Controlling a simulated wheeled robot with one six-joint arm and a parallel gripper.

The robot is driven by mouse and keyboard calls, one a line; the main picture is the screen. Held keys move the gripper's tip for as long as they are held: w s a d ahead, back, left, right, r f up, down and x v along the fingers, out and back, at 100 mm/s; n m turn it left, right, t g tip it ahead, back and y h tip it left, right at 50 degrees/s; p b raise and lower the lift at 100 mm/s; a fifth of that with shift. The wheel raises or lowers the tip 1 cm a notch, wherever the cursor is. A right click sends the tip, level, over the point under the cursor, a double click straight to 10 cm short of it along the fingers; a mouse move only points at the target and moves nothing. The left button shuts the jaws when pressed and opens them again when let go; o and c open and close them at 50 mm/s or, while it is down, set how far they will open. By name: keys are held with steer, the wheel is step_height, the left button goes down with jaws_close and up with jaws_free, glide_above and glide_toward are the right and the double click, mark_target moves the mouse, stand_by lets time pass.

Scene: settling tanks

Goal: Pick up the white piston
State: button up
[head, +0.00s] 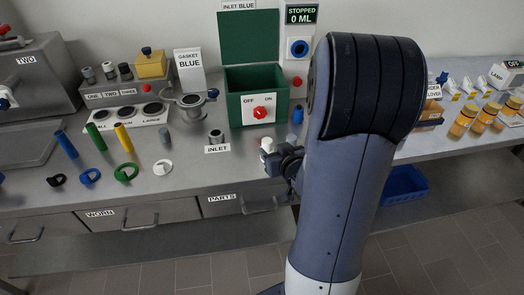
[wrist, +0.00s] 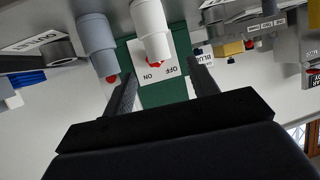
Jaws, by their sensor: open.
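The white piston (head: 267,146) stands on the bench in front of the green box, just left of my gripper (head: 279,161) in the head view. Nothing is held. My arm hides part of the bench in the head view.
The green box (head: 234,108) with an OFF/ON knob (head: 261,113) stands behind. The INLET fitting (head: 216,137) is to the left, with coloured rods and rings beyond. Amber jars (head: 463,122) stand at right. A blue bin (head: 403,186) is below the bench.

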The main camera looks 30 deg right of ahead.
mark_target(265, 140)
steer(key=shift+p+x, duration=0.6)
steer(key=shift+x, duration=4.05)
steer(key=shift+f, duration=0.15)
steer(key=shift+s, duration=0.1)
steer(key=shift+c, duration=0.6)
steer(key=c, duration=1)
step_height(265, 140, up, 10)
steer(key=shift+p, duration=0.55)
steer(key=shift+s, duration=0.1)
